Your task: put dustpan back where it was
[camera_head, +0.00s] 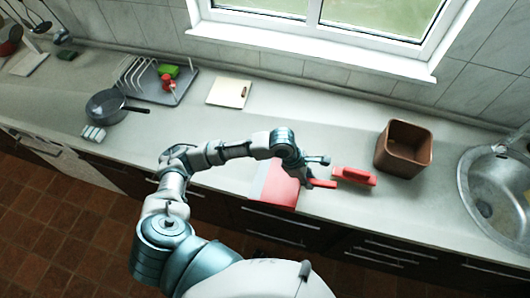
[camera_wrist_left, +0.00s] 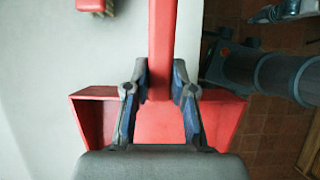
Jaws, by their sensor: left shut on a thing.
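The red dustpan (camera_head: 276,186) is at the front edge of the counter, its pan reaching past the edge. Its handle (camera_head: 323,184) points right in the head view. My left gripper (camera_head: 309,179) is shut on the handle. In the left wrist view the gripper (camera_wrist_left: 160,80) has a finger on each side of the handle, and the open pan (camera_wrist_left: 97,122) spreads behind the fingers. I cannot tell whether the pan touches the counter. My right gripper is not in view.
A red brush (camera_head: 354,176) lies just right of the handle. A brown square container (camera_head: 404,148) and a sink (camera_head: 497,190) are further right. A cutting board (camera_head: 229,93), a dish rack (camera_head: 155,85) and a pan (camera_head: 105,106) are at the left. The counter between is clear.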

